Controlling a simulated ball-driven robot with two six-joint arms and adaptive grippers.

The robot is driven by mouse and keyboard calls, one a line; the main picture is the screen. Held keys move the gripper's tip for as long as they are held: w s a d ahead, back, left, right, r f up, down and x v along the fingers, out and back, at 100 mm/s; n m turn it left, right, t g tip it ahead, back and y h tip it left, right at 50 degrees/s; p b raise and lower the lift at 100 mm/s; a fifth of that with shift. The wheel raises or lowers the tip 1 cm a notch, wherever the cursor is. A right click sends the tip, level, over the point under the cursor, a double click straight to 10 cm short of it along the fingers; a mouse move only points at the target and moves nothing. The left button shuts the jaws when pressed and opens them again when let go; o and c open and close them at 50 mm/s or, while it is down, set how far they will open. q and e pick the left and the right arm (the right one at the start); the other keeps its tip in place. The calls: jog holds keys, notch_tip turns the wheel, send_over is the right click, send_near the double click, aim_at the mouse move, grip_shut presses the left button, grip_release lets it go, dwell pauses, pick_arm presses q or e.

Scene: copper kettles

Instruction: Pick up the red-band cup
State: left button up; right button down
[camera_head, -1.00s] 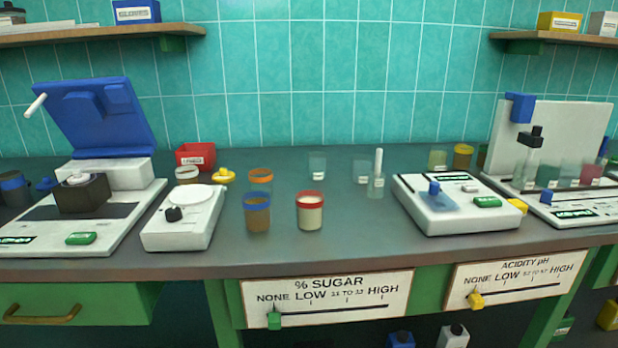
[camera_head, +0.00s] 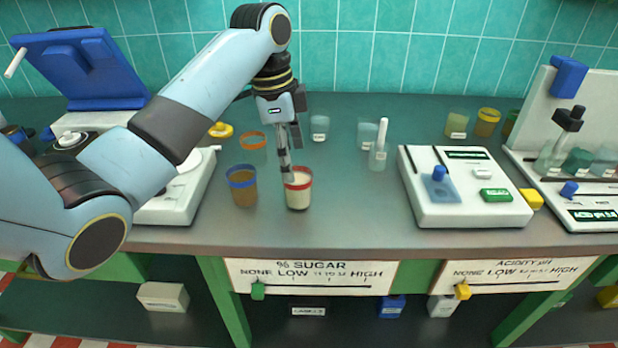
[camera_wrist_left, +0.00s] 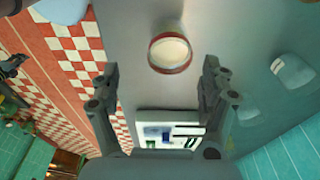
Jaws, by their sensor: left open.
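The red-band cup (camera_head: 299,192) stands upright on the dark counter, with pale contents and a red rim band. My left gripper (camera_head: 286,168) is above the cup's back left side in the head view, fingers pointing down. In the left wrist view the cup (camera_wrist_left: 170,54) shows ahead of the open fingers (camera_wrist_left: 160,78), roughly centred between them. The fingers are empty; I cannot tell whether one touches the rim. My right gripper is in neither view.
A blue-band cup (camera_head: 242,187) stands close to the left of the red-band cup. An orange-band cup (camera_head: 253,141) is behind. A glass with a white stick (camera_head: 379,155) and a white device (camera_head: 465,190) stand to the right. Counter between the cup and the device is clear.

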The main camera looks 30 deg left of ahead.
aim_at(299, 168)
pick_arm(q)
jog(key=shift+m, duration=0.3)
jog(key=f, duration=0.1)
jog(key=w+f, duration=0.1)
jog(key=f, duration=0.1)
jog(key=w+f, duration=0.1)
jog(key=shift+w+d+f, duration=0.2)
jog(key=shift+d+f, duration=0.05)
jog(key=shift+f, duration=0.05)
jog(key=f, duration=0.4)
jog(key=shift+s+d+f, duration=0.15)
jog(key=shift+s+f, duration=0.05)
jog(key=shift+f, duration=0.1)
jog(key=shift+w+f, duration=0.1)
jog(key=shift+f, duration=0.25)
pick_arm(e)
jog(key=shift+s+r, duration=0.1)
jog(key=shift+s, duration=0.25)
pick_arm(q)
jog(key=shift+c, duration=0.4)
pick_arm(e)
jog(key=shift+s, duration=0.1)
pick_arm(q)
jog(key=c, duration=1.2)
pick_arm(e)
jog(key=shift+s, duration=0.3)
pick_arm(q)
jog(key=shift+r, duration=0.15)
